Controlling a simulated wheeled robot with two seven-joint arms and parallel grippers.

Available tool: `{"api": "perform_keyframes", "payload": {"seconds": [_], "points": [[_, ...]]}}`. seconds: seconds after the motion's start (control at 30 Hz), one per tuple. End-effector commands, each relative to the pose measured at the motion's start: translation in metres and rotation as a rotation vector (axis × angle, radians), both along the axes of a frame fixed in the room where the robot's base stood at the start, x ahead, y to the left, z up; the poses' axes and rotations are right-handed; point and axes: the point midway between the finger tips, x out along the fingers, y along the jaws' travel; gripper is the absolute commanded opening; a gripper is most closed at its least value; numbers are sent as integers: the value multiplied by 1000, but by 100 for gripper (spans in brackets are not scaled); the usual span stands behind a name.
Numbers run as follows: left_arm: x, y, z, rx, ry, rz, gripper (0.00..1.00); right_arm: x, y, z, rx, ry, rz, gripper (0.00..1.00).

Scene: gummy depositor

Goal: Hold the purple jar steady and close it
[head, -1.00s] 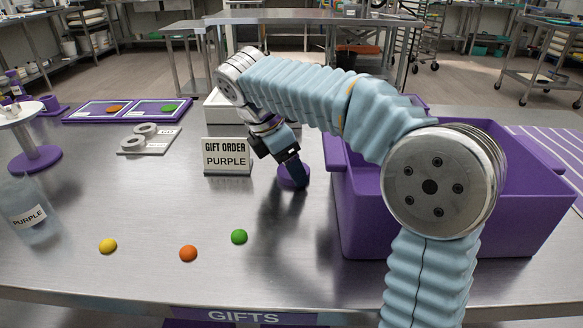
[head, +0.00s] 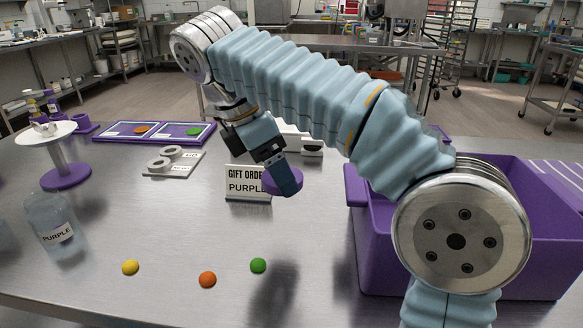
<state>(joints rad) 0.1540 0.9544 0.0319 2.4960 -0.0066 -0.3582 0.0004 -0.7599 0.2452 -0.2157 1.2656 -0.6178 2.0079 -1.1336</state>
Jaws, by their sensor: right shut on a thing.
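The clear jar (head: 52,218) with a PURPLE label stands upright at the left of the table, and it looks open at the top. My right gripper (head: 281,180) is shut on the purple lid (head: 284,181) and holds it above the table, in front of the gift order sign's right edge. The lid is well to the right of the jar and apart from it. My left gripper is not in view.
The gift order sign (head: 247,184) reads PURPLE. Yellow (head: 130,267), orange (head: 207,279) and green (head: 258,265) gummies lie near the front edge. A purple bin (head: 540,245) stands right, a white-topped purple stand (head: 66,176) left. The table between jar and sign is clear.

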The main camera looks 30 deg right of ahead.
Motion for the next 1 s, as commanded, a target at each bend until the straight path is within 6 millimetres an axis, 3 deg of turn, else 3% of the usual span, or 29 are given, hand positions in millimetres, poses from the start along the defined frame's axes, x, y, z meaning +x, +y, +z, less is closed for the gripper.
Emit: {"api": "perform_keyframes", "payload": {"seconds": [0.4,1.0], "points": [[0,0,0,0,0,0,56,-14,28,13,-2,0,3,44],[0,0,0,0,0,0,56,-18,33,17,1,-3,0,44]]}}
